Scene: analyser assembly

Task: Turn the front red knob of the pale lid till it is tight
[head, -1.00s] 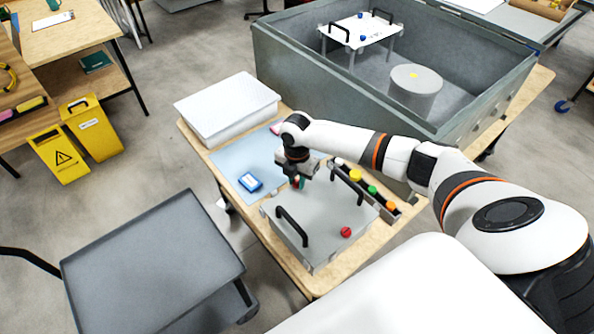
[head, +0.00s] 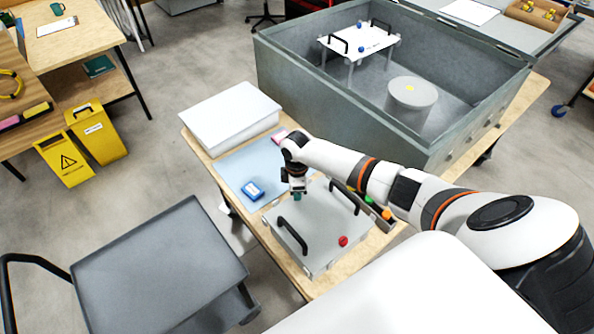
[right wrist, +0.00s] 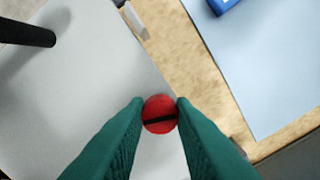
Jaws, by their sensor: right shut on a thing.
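The pale lid (head: 316,225) lies flat on the wooden table, with two black handles on top. One red knob (right wrist: 160,114) with a dark line across its top is at the lid's edge in the right wrist view. My right gripper (right wrist: 160,112) has its green fingers shut on this knob from both sides. Another red knob (head: 343,241) stands free at the lid's near-right corner. My left gripper is not in view.
A blue mat (head: 238,172) with a blue box (head: 253,190) lies left of the lid. A white case (head: 230,118) is behind it. A narrow tray of coloured knobs (head: 380,222) runs along the lid's right side, partly behind my arm. A large grey tub (head: 340,110) stands beyond.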

